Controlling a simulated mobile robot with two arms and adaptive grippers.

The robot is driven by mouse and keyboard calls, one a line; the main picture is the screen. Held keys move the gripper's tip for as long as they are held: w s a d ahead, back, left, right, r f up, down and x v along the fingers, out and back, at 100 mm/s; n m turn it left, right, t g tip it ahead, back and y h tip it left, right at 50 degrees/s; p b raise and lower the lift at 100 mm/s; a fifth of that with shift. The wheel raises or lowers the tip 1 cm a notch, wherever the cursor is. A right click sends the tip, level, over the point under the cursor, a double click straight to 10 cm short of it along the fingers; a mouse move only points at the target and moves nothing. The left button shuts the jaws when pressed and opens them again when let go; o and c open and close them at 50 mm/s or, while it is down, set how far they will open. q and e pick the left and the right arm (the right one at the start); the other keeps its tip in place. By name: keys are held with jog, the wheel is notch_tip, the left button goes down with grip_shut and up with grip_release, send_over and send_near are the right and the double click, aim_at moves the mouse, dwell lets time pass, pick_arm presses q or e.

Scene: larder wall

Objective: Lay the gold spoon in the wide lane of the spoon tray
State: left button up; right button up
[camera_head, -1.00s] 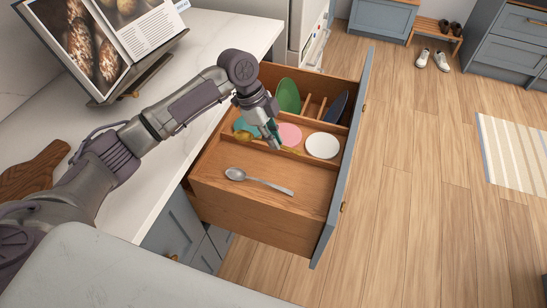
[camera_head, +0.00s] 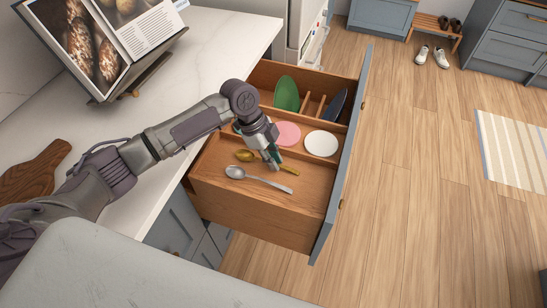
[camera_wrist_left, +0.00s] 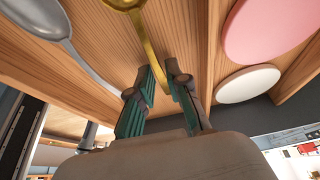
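The gold spoon (camera_head: 245,156) is over the broad front compartment of the wooden spoon tray (camera_head: 232,194) in the open drawer, roughly parallel to a silver spoon (camera_head: 262,181) lying there. My left gripper (camera_head: 273,162) is shut on the gold spoon's handle. In the left wrist view the handle of the gold spoon (camera_wrist_left: 148,45) passes between the teal-padded fingertips of the left gripper (camera_wrist_left: 160,82); the silver spoon (camera_wrist_left: 40,20) is to its left. I cannot tell whether the gold spoon touches the compartment floor. My right gripper is not in view.
Behind a wooden divider (camera_head: 305,158) are a pink plate (camera_head: 287,133) and a white plate (camera_head: 322,144). Farther back stand a green plate (camera_head: 286,93) and a dark blue one (camera_head: 337,107). The drawer front (camera_head: 343,165) rises at right, the counter (camera_head: 130,200) at left.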

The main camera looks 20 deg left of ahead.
aim_at(258, 158)
pick_arm(q)
jog(key=shift+o, duration=1)
jog(key=v, duration=1.2)
jog(key=shift+b, duration=0.3)
jog(key=shift+r, duration=0.1)
